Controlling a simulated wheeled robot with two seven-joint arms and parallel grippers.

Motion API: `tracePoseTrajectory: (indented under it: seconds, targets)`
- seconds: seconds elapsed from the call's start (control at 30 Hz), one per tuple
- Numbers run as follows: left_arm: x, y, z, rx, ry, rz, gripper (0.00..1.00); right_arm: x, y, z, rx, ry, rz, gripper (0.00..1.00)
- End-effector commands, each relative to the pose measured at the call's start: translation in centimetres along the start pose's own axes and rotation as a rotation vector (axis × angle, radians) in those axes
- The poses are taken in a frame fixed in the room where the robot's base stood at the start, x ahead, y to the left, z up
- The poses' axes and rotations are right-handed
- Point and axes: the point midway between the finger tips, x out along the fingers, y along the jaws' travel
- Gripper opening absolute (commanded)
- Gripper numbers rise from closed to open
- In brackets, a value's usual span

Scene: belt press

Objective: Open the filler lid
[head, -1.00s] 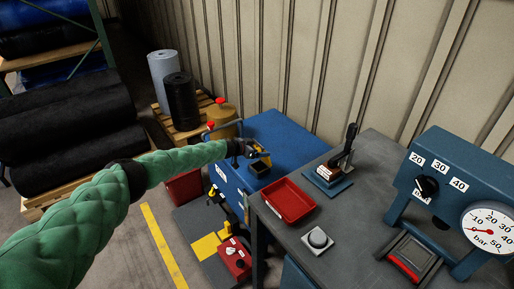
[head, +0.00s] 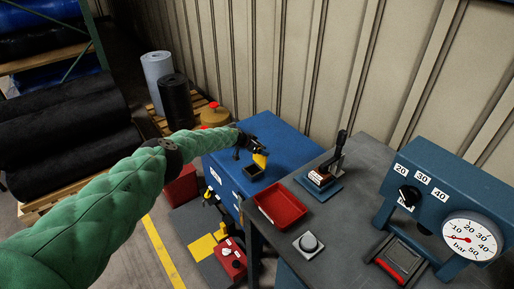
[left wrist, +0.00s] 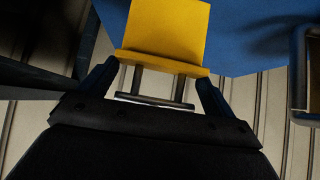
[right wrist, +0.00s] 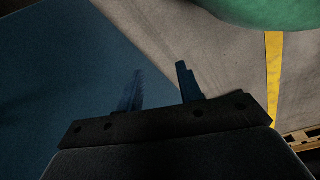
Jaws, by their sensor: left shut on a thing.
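The yellow filler lid (head: 261,160) is tipped up at the edge of the dark square filler neck (head: 252,173) on the blue tank. The neck's dark inside partly shows. My left gripper (head: 251,142) is at the lid's upper edge. In the left wrist view, the lid (left wrist: 167,32) lies ahead of the fingers, and its bar handle (left wrist: 152,100) sits between them, so the left gripper (left wrist: 158,88) is shut on the handle. My right gripper (right wrist: 160,88) shows only in the right wrist view, its fingers apart and empty.
The blue tank top (head: 284,137) stands by the corrugated wall. The grey bench (head: 342,225) to its right carries a red tray (head: 280,206), a lever tool (head: 335,163) and a blue press with a gauge (head: 469,240). A red box (head: 231,262) with buttons stands low in front.

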Motion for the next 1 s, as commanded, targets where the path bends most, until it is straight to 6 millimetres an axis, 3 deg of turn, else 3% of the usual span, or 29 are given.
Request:
tracePoseTrajectory:
  seconds: [0.57, 0.6, 1.0]
  targets:
    - [-0.18, -0.42, -0.42, 0.000, -0.013, -0.007, 0.50, 0.25, 0.36, 0.10, -0.002, 0.005, 0.004, 0.36]
    - [-0.18, -0.41, -0.42, 0.000, -0.013, -0.007, 0.98, 0.25, 0.38, 0.09, -0.002, 0.004, 0.004, 0.36]
    - [-0.67, -0.30, -0.28, 0.001, -0.016, -0.002, 1.00, 0.03, 0.28, 0.18, -0.002, 0.009, 0.003, 0.36]
